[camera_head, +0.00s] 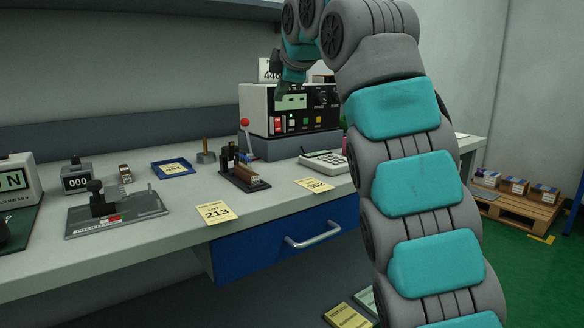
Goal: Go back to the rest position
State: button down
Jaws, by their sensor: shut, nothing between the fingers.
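My grey and teal arm rises through the right half of the view and bends over to the left at the top. My gripper (282,90) hangs from its far end, small and partly shaded, in front of the upper left of the control box (308,118). It looks shut, with nothing seen in it. The box has a small display, a knob and several coloured buttons. I cannot tell how far the gripper is from the box front.
A blue drawer (285,245) is below. A pallet (515,208) with boxes stands right.

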jog(key=s+d+f+m+g+h, duration=0.25)
jog(key=s+d+f+m, duration=0.4)
jog(key=f, duration=0.35)
jog(key=s+d+f+m+g+h, duration=0.1)
jog(key=s+d+f+m+g, duration=0.2)
jog(key=s+d+f+m, duration=0.6)
jog(key=s+d+f+m+g, duration=0.1)
jog(key=s+f+m+g, duration=0.1)
jog(key=s+f, duration=1.1)
jog(key=s+d+f+m+g, duration=0.2)
jog(key=s+f+g, duration=0.3)
jog(key=s+f, duration=0.9)
jog(key=s, duration=0.5)
jog(key=shift+d, duration=0.15)
jog(key=shift+s+f+h, duration=0.1)
jog(key=shift+h, duration=0.15)
